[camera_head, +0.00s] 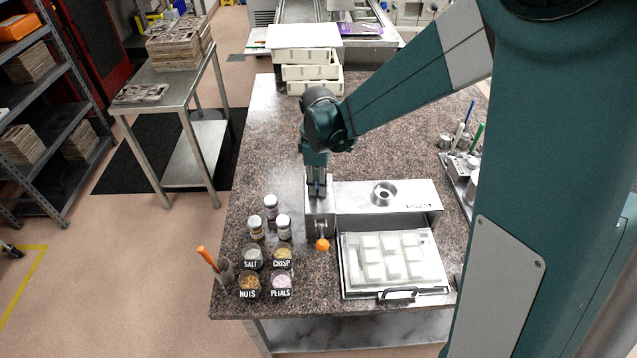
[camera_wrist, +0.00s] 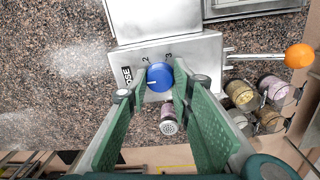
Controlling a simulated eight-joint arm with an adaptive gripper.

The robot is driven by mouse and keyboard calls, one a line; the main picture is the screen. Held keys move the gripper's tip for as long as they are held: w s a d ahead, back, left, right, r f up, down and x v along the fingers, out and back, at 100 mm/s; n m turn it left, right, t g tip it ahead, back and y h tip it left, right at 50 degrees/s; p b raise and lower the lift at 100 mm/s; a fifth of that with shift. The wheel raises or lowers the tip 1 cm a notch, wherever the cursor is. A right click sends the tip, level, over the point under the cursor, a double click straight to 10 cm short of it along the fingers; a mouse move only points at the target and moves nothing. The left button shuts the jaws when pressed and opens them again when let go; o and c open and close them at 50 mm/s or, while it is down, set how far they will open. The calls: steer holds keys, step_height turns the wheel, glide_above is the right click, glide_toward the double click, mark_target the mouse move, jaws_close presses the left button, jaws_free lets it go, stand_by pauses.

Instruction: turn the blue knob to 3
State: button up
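The blue knob (camera_wrist: 161,76) sits on a metal dosing box (camera_wrist: 200,47) marked DOSE, with numerals 2 and 3 printed beside it. Its white pointer line points left in the wrist view, away from the 3 and below the 2. My gripper (camera_wrist: 159,84) has one finger on each side of the knob. The fingers are apart, with what looks like a narrow gap at each side; contact is not clear. In the head view my gripper (camera_head: 317,190) points down over the left part of the box (camera_head: 321,222). The knob is not clearly visible there.
An orange-ended lever (camera_head: 322,244) sticks out at the box's front. Several jars (camera_head: 252,257) stand to its left, near an orange-handled tool (camera_head: 208,259). A tray with a white mould (camera_head: 395,294) lies to the right.

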steer(key=shift+m+b, duration=0.3)
steer(key=shift+m, duration=0.1)
steer(key=m+b, duration=0.2)
steer(key=m, duration=0.3)
steer(key=shift+f+b, duration=0.1)
steer(key=shift+b, duration=0.2)
steer(key=m+b, duration=0.2)
steer(key=m, duration=0.3)
steer(key=shift+w+m, duration=0.1)
steer(key=shift+m, duration=0.2)
steer(key=m+b, duration=0.1)
steer(key=m, duration=0.5)
steer(key=shift+g, duration=0.4)
steer(key=m+b, duration=0.1)
steer(key=m, duration=0.4)
steer(key=shift+d+m, duration=0.1)
steer(key=shift+m, duration=0.3)
steer(key=o, duration=0.9)
steer(key=shift+w+r, duration=0.1)
steer(key=shift+r, duration=0.1)
